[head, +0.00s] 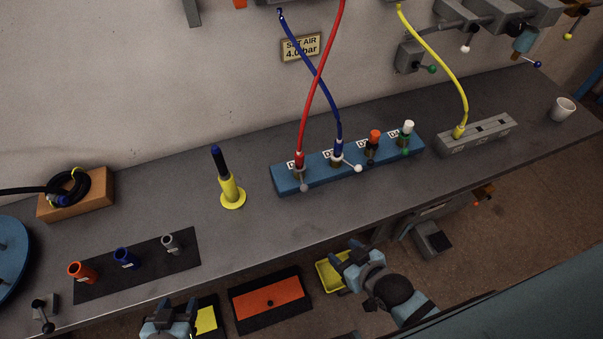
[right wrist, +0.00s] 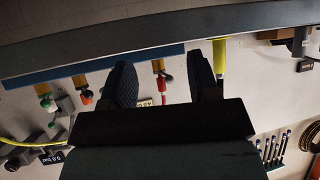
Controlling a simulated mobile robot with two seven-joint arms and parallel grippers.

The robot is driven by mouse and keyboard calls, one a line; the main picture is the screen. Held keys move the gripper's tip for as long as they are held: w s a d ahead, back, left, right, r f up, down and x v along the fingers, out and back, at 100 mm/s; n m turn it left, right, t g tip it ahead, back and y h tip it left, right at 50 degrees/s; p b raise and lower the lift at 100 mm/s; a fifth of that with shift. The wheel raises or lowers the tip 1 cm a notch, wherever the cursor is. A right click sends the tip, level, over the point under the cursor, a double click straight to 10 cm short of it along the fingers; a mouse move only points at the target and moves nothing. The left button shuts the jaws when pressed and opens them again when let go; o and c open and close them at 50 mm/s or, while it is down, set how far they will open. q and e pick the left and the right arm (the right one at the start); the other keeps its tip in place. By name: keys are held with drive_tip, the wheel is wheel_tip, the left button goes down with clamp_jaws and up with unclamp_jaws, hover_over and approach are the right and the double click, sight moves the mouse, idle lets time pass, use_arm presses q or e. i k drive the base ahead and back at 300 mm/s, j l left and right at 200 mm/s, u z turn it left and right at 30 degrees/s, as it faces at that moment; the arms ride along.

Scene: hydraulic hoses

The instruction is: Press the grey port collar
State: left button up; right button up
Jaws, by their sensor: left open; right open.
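A grey open-topped collar (head: 171,244) stands upright at the right end of a black mat (head: 140,271) on the bench. A blue collar (head: 124,258) and an orange collar (head: 82,272) stand on the same mat. My left gripper (head: 172,312) is open at the bottom of the head view, below the bench's front edge and apart from the grey collar. My right gripper (head: 349,254) is open and empty in front of the bench, further right; its two dark fingers also show in the right wrist view (right wrist: 165,85). The grey collar is not seen in the wrist view.
A blue manifold (head: 285,185) carries a red hose, a blue hose and small ball-ended levers. A yellow-and-blue cylinder (head: 230,188) stands left of it. A grey block (head: 478,138) with a yellow hose and a white cup (head: 563,109) are at right.

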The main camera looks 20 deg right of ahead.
sight(304, 187)
drive_tip(key=k+j+u, duration=0.5)
drive_tip(key=k+j, duration=0.4)
drive_tip(key=i+l, duration=0.3)
drive_tip(key=l, duration=0.1)
